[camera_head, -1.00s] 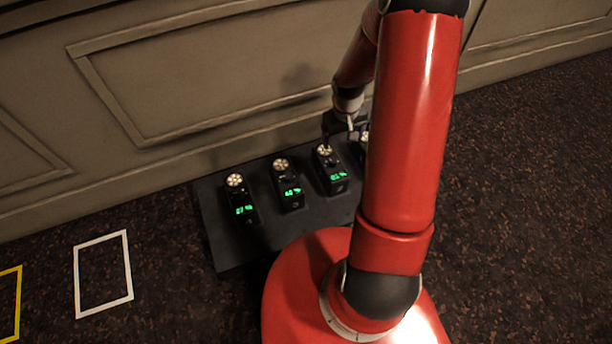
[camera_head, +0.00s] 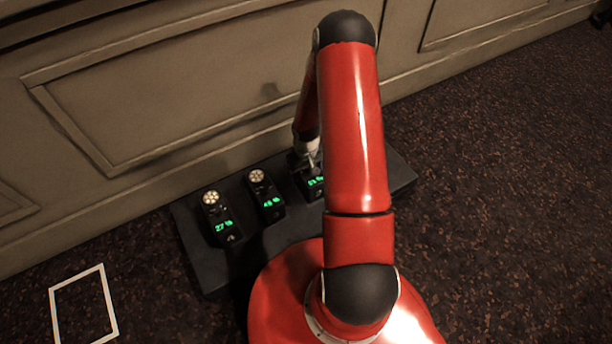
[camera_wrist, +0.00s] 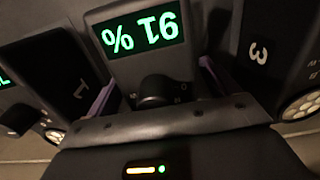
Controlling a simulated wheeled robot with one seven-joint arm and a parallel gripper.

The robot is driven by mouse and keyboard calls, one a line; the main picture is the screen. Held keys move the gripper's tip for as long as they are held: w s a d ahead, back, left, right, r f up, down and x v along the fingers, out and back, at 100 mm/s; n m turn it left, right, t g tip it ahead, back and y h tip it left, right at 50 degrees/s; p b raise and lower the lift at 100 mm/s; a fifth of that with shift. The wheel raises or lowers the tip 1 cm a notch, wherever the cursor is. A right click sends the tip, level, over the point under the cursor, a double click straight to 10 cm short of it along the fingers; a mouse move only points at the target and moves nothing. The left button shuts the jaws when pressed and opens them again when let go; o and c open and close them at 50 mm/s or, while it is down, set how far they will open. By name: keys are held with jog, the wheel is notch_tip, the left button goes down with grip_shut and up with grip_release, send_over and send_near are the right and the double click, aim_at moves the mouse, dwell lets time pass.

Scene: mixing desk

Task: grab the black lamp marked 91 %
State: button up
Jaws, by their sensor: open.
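The black lamp marked 91 % (camera_wrist: 127,72) fills the top middle of the wrist view, its green reading upside down and a dark round knob below it. My gripper (camera_wrist: 158,92) is open, with a purple-edged finger on each side of this lamp. Whether the fingers touch it I cannot tell. In the head view my gripper (camera_head: 308,164) is low over the third lamp from the left (camera_head: 315,183), whose green display is partly covered by my red arm.
Lamps reading about 27 % (camera_head: 222,222) and 45 % (camera_head: 268,202) stand to the left on a dark slab (camera_head: 205,275). In the wrist view, black lamps flank closely on the left (camera_wrist: 55,70) and right (camera_wrist: 275,50). A panelled wall (camera_head: 150,110) rises behind.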

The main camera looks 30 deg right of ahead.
jog(key=c, duration=1.7)
jog(key=shift+r, duration=0.1)
jog(key=shift+c, duration=0.5)
